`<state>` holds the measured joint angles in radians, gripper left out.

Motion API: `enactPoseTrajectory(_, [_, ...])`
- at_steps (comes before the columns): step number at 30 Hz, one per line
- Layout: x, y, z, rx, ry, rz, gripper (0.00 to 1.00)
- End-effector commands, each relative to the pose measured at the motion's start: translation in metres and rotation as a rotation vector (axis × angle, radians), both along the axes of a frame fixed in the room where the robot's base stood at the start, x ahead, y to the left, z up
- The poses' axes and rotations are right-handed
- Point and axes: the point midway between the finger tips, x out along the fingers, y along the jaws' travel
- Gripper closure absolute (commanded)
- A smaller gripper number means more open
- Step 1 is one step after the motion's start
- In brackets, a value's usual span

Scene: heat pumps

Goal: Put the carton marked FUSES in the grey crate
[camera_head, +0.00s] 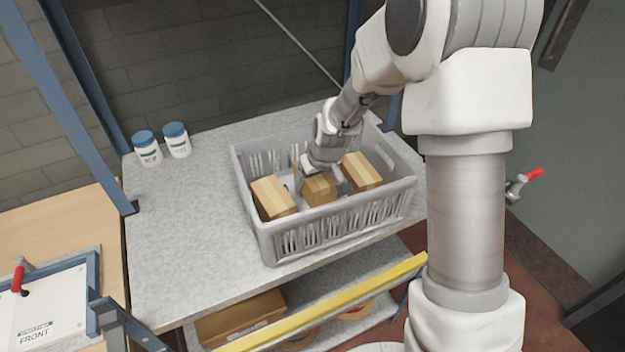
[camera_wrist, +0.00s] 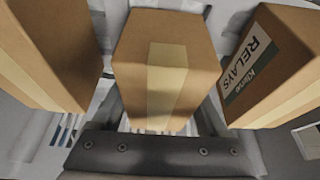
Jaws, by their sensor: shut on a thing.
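The grey crate (camera_head: 340,225) stands on the grey worktop and holds three brown cartons. My gripper (camera_head: 322,180) reaches down into the crate and is shut on the middle carton (camera_head: 320,191). That carton also fills the middle of the wrist view (camera_wrist: 165,75), with a tape strip down it and no readable marking, so I cannot tell if it is the FUSES one. A left carton (camera_head: 273,198) stands beside it. The right carton in the wrist view (camera_wrist: 270,70) is marked RELAYS. The held carton's underside is hidden.
Two white jars with blue caps (camera_head: 147,148) (camera_head: 177,140) stand at the worktop's back left. The worktop (camera_head: 190,220) left of the crate is clear. A lower shelf holds a cardboard box (camera_head: 240,318). A blue post (camera_head: 70,105) rises at the left.

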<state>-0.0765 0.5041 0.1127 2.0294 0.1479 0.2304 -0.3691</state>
Motion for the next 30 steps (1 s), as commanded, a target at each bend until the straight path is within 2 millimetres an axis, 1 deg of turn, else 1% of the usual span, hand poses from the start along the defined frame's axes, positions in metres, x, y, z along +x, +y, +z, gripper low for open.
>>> enactPoseTrajectory(1, [0.0,0.0,-0.003,0.0,-0.001,0.0,1.0])
enactPoseTrajectory(2, [0.0,0.0,-0.003,0.0,0.0,0.0,0.21])
enactPoseTrajectory(3, [0.0,0.0,-0.002,0.0,0.0,0.0,0.14])
enactPoseTrajectory(5, [0.0,0.0,-0.002,0.0,0.0,0.0,0.03])
enactPoseTrajectory(6, [0.0,0.0,-0.002,0.0,0.0,0.0,0.0])
enactPoseTrajectory(13, [0.0,0.0,-0.001,0.0,0.0,0.0,0.0])
enactPoseTrajectory(17, [-0.001,-0.001,0.006,0.0,-0.002,0.0,0.0])
enactPoseTrajectory(20, [-0.005,-0.003,0.019,0.001,-0.004,0.0,0.0])
enactPoseTrajectory(30, [-0.028,-0.013,0.079,0.0,-0.005,-0.001,0.0])
